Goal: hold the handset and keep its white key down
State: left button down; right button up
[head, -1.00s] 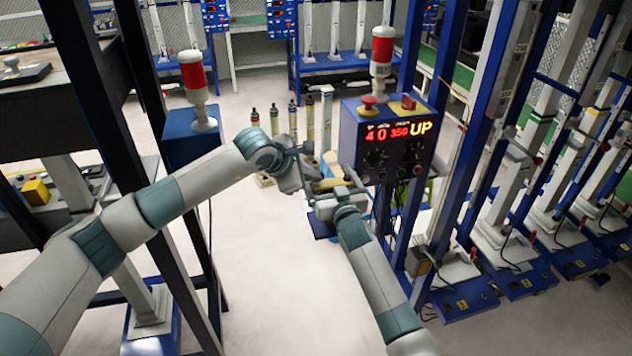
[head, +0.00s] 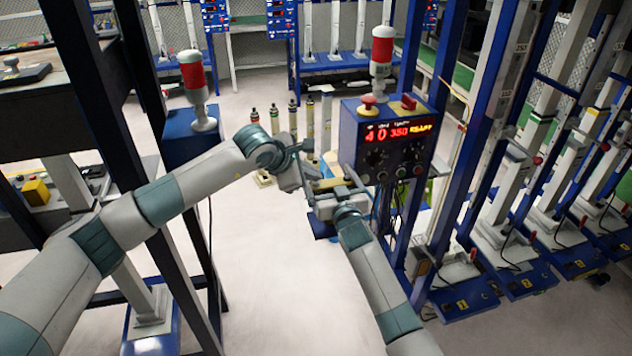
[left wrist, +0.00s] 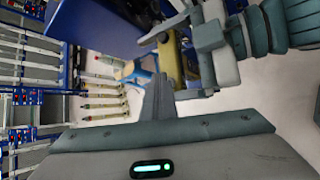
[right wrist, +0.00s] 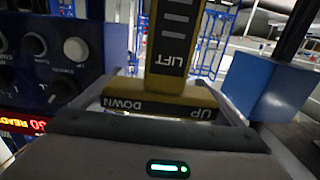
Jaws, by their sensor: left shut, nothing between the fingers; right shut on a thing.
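The handset is yellow with a dark face; it shows in the head view (head: 328,184), the left wrist view (left wrist: 170,60) and the right wrist view (right wrist: 178,55). In the right wrist view I read LIFT, UP and DOWN on it. My right gripper (head: 336,192) is shut on the handset and holds it in the air in front of the control box. My left gripper (left wrist: 158,82) is shut and empty, its tips close beside the handset. I cannot tell whether they touch it. I cannot make out the white key.
The blue control box (head: 388,140) with knobs and a red display stands just right of the handset; its display seems to read 40 350 READY. Dark posts flank my arms. The floor between is clear.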

pick_arm(q)
jog(key=shift+r, duration=0.65)
notch_tip(320, 180, up, 5)
jog(key=shift+r, duration=0.1)
dwell(0.6)
pick_arm(e)
jog(key=o, duration=0.8)
jog(key=shift+o, duration=0.2)
jog(key=shift+s, duration=0.1)
jog(key=v, duration=1.1)
jog(key=shift+s, duration=0.35)
